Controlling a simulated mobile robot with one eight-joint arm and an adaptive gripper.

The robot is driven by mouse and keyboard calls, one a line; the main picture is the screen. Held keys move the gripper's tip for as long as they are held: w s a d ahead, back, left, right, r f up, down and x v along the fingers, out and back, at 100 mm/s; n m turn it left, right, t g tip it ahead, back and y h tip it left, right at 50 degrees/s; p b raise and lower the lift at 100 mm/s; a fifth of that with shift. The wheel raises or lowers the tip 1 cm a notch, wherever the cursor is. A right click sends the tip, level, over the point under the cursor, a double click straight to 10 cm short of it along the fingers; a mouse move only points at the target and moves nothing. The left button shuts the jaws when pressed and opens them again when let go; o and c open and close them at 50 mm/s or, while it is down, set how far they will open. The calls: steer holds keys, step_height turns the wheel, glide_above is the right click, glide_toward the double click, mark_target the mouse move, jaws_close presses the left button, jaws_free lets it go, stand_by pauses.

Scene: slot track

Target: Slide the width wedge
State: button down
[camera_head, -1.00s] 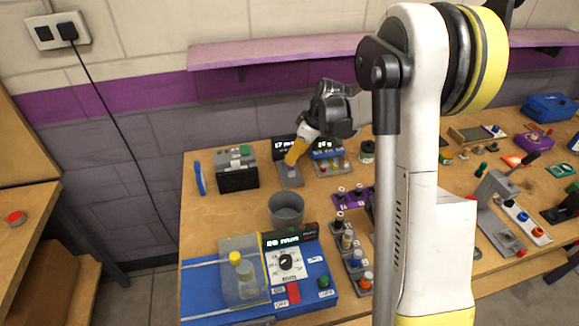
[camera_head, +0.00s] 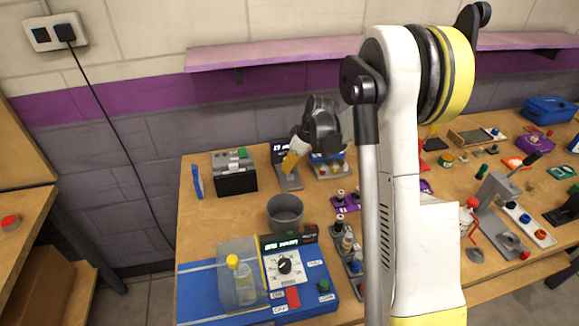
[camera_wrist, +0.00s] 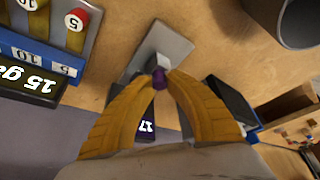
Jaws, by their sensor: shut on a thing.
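The slot track is a grey plate (camera_wrist: 172,38) with a dark display (camera_wrist: 146,131) behind it; part of a number, 17, shows on it. A small grey block with a purple knob (camera_wrist: 159,79) sits at the plate; I take this to be the width wedge. My gripper (camera_wrist: 160,74) has its two yellow fingers closed on the purple knob. In the head view my gripper (camera_head: 291,163) is over the back of the plate (camera_head: 290,183), and its fingers hide the knob and part of the display.
A weight display stand (camera_wrist: 45,55) with red knobs is close beside the track. A black box (camera_head: 235,179) with a green knob is to its left. A grey cup (camera_head: 285,212) stands in front. The bare bench between cup and plate is narrow.

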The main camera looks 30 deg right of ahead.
steer(key=shift+s, duration=0.1)
steer(key=shift+s+a, duration=0.25)
steer(key=shift+s, duration=0.95)
steer(key=c, duration=1.4)
jaws_free()
steer(key=shift+o, duration=0.2)
steer(key=v, duration=1.2)
